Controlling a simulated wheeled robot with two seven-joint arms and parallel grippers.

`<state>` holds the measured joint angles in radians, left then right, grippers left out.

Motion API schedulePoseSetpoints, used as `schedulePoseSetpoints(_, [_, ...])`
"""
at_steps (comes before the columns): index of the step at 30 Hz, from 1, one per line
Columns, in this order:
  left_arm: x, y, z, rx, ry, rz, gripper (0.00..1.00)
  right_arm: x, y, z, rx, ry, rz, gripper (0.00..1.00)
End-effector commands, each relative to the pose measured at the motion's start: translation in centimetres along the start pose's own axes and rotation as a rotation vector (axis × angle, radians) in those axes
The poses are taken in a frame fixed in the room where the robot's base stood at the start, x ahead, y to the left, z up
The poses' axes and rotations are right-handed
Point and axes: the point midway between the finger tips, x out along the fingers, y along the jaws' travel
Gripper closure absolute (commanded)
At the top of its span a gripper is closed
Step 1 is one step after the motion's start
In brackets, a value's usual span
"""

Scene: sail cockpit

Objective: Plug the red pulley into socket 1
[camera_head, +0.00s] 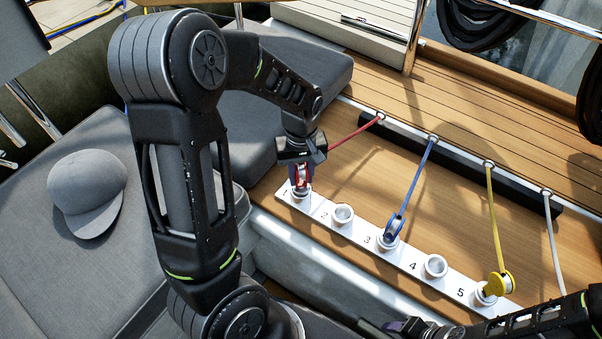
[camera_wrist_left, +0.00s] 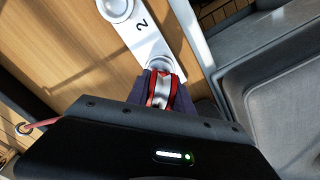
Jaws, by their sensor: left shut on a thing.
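My left gripper (camera_head: 301,178) is shut on the red pulley (camera_head: 302,174), right above socket 1 (camera_head: 300,192) at the left end of the white socket strip (camera_head: 321,209). In the left wrist view the red pulley (camera_wrist_left: 162,92) sits between the fingers, its lower end at the socket's rim. I cannot tell how deep it sits in the socket. A red rope (camera_head: 350,132) runs from the pulley to an eyelet at the back. My right gripper (camera_head: 405,326) is at the lower edge, partly cut off; its jaws are unclear.
Sockets 2 (camera_head: 342,214) and 4 (camera_head: 434,266) are empty. A blue pulley (camera_head: 389,233) stands in socket 3 and a yellow pulley (camera_head: 499,284) at socket 5, with ropes to the back. A grey cap (camera_head: 86,190) lies on the left cushion.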

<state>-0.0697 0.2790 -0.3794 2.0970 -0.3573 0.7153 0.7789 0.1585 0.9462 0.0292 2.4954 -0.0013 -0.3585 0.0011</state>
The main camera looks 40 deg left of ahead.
Motion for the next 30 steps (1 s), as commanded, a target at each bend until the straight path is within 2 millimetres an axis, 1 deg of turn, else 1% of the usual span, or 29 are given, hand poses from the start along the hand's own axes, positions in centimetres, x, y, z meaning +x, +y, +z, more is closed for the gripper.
schedulePoseSetpoints(9, [0.88, 0.00, -0.01, 0.000, 0.000, 0.000, 1.00, 0.64, 0.25, 0.00, 0.000, 0.000, 0.000, 0.47])
schedulePoseSetpoints(10, [0.85, 0.00, -0.02, 0.000, 0.000, 0.000, 0.72, 0.61, 0.24, 0.01, 0.000, 0.000, 0.000, 0.47])
schedulePoseSetpoints(19, [0.78, 0.00, -0.01, 0.000, 0.000, 0.000, 0.47, 0.54, 0.21, 0.00, 0.000, 0.000, 0.000, 0.47])
schedulePoseSetpoints(27, [0.79, -0.02, 0.01, 0.000, 0.000, 0.000, 0.47, 0.55, 0.25, 0.00, -0.002, 0.000, 0.001, 0.47])
schedulePoseSetpoints(30, [0.24, 0.04, -0.05, 0.000, 0.002, 0.002, 0.47, 0.47, 0.22, 0.00, -0.002, 0.000, 0.001, 0.47])
